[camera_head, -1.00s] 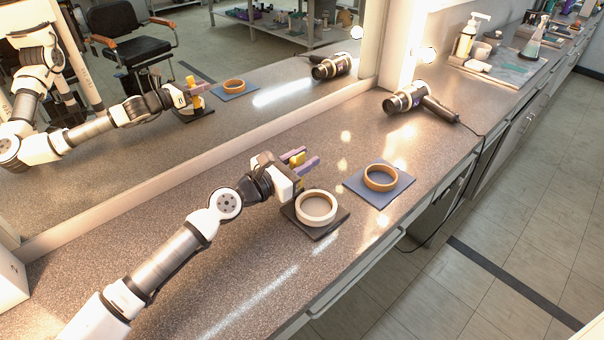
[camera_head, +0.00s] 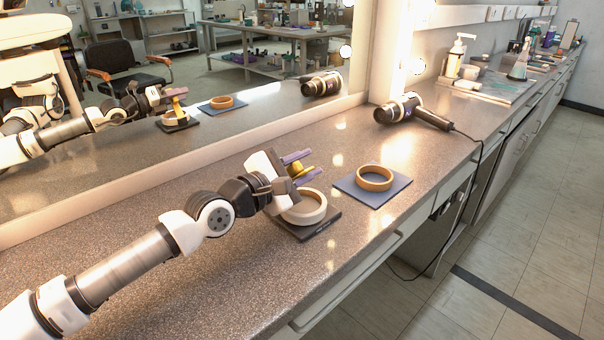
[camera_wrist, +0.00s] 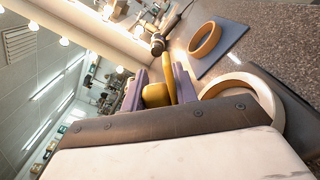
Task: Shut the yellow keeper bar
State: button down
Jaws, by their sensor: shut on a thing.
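In the wrist view, the bar (camera_wrist: 157,94) has a rounded near end and a narrow upper part (camera_wrist: 171,85), with a purple finger of my gripper (camera_wrist: 160,80) on each side. My gripper is shut on the bar. The cream ring (camera_wrist: 262,95) lies to the right there. My gripper hides the bar's lower part and its joint to the base.
An orange-tan ring (camera_head: 375,178) on a blue mat (camera_head: 398,185) lies to the right. A hair dryer (camera_head: 398,108) with a cord lies behind it. A long mirror (camera_head: 250,120) runs along the counter's back. The counter front (camera_head: 190,290) is clear.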

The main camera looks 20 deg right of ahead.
dwell(0.3)
jog(key=c, duration=1.2)
grip_release()
notch_tip(320, 180, up, 20)
